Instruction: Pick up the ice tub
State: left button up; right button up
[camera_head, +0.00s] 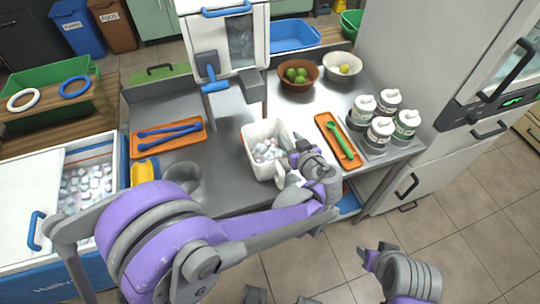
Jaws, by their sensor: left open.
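The ice tub (263,130) is a white square container holding pale ice cubes. It stands upright on the metal counter, near the middle of the view. My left gripper (290,171) is open at the tub's front right corner, with its fingers close to the rim. Whether a finger touches the tub cannot be told, and the gripper hides part of that corner. My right gripper (374,252) is low at the right, over the floor and away from the tub; its jaw opening is unclear.
A press machine (240,45) stands behind the tub. An orange tray (333,125) with a green tool lies right of it, beside several white lidded jars (380,132). Another orange tray (190,146) holds blue tongs. An open ice chest (88,165) is at left.

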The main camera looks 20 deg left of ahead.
pick_arm(q)
grip_shut()
dwell(1.3)
